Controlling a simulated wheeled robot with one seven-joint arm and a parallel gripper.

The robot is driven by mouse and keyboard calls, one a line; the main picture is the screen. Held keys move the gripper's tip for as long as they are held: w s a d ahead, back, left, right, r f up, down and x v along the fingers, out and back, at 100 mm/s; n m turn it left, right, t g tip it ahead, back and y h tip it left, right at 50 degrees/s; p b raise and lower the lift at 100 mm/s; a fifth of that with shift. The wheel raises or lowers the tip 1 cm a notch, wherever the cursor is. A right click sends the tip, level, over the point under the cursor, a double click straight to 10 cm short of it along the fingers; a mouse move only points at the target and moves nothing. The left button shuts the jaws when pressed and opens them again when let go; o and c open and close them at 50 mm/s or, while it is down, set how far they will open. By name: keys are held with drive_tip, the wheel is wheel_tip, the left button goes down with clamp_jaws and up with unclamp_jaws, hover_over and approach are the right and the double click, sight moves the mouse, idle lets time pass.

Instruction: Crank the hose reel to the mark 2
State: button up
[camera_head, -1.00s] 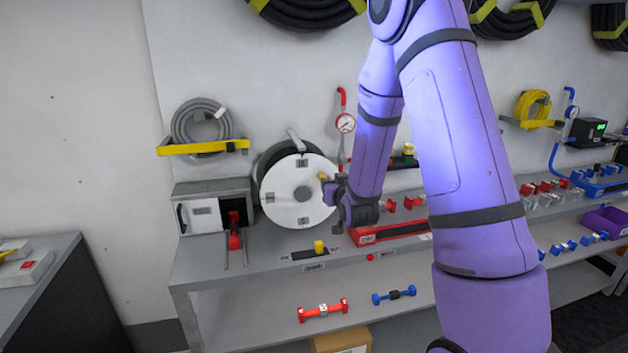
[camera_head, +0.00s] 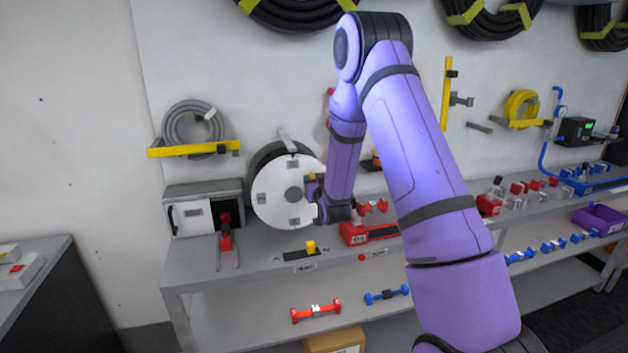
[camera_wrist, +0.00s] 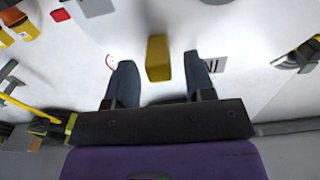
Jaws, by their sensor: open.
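The hose reel (camera_head: 276,205) is a white disc with dark labels, in front of a dark drum against the wall, upright on the bench. Its yellow crank handle (camera_wrist: 158,58) shows in the wrist view as a block standing off the white face. My gripper (camera_head: 314,188) is at the right edge of the disc in the head view and hides part of it. In the wrist view my gripper (camera_wrist: 160,82) is open, its two dark fingers either side of the handle, with gaps visible. A striped label (camera_wrist: 213,65) lies right of the handle, partly behind the right finger; its number is unclear.
A grey box (camera_head: 203,212) stands left of the reel. A yellow peg (camera_head: 310,247) stands on the bench in front. A red tray (camera_head: 372,232) is close below my gripper on the right. A yellow bracket (camera_head: 193,149) holds a grey hose at upper left.

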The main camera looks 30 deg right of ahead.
sight(313, 208)
drive_tip(key=shift+x, duration=0.85)
clamp_jaws()
drive_tip(key=shift+d+f, duration=0.1)
drive_tip(key=shift+f, duration=0.05)
drive_tip(key=shift+s+d+f+m, duration=0.1)
drive_tip(key=shift+f+m, duration=1.95)
drive_tip(key=shift+m, duration=0.95)
drive_tip(key=shift+d+f+m, duration=0.1)
drive_tip(key=shift+f+m, duration=2)
drive_tip(key=shift+m, duration=0.9)
drive_tip(key=shift+f+m, duration=2.05)
drive_tip(key=shift+m, duration=0.95)
